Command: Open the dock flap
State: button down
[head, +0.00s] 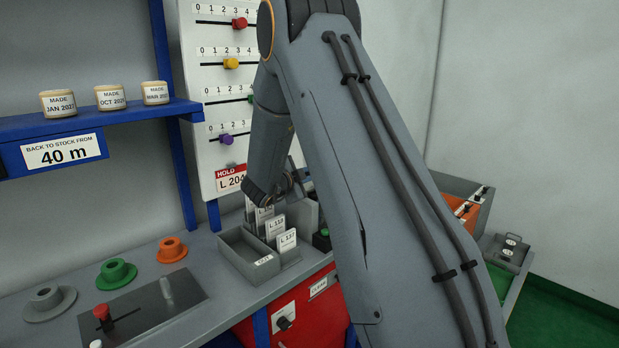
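I cannot pick out a dock flap with certainty. A red front (312,318) with a black knob (284,323) and a "CLEAR" label sits below the bench's front edge. At the right, beyond my arm, is a grey bin with an orange inside (463,211), and a grey piece with a handle (509,250); my arm partly covers this area. My gripper (291,190) points down above the grey card box (247,252), near its upright white cards (287,240). Its fingers are small and partly hidden, so I cannot tell whether they are open.
A blue shelf (100,117) with several labelled rolls stands at the upper left. A white slider board (222,100) is behind the bench. Grey, green and orange flanged hubs (117,272) and a dark slider plate (140,312) occupy the bench's left. Green floor (560,315) shows at lower right.

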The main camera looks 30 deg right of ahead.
jog(key=c, duration=2.1)
grip_release()
jog(key=shift+b+v, duration=1.05)
jog(key=shift+v, duration=2.85)
jog(key=shift+o, duration=0.3)
